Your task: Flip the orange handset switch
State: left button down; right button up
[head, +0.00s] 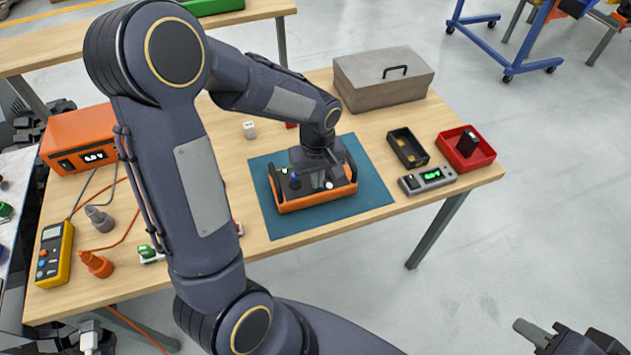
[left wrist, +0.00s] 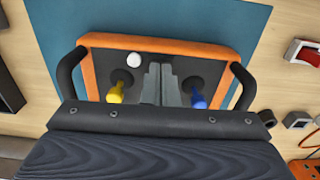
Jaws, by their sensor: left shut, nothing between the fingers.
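The orange handset (head: 318,200) lies on a teal mat (head: 274,222) on the wooden table. In the left wrist view its orange rim (left wrist: 165,43) and two black side handles frame a dark face. The face carries a yellow lever (left wrist: 115,94), a blue lever (left wrist: 198,100) and a white round knob (left wrist: 134,60). My left gripper (left wrist: 161,72) is shut and empty, its fingers over the face between the yellow and blue levers. Whether they touch it I cannot tell. In the head view my left wrist hides part of the handset. My right gripper (head: 527,328) is at the lower right, away from the table.
A grey toolbox (head: 383,92) stands behind the mat. An orange power unit (head: 83,128) and a yellow multimeter (head: 54,255) are at the left.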

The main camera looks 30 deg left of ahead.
pick_arm(q)
jog(key=shift+r+p, duration=2.65)
jog(key=shift+r, duration=0.8)
jog(key=s+d+r+m+t+h, duration=0.2)
jog(key=s+r+m, duration=0.2)
jog(key=s, duration=0.4)
jog(key=s+d+r+m+t+h, duration=0.1)
jog(key=s+d+r+m+t, duration=0.1)
jog(key=s+r, duration=0.5)
jog(key=shift+s+m+t+h, duration=0.4)
jog(key=shift+s+m+t, duration=0.5)
jog(key=shift+m, duration=0.3)
jog(key=shift+s, duration=0.1)
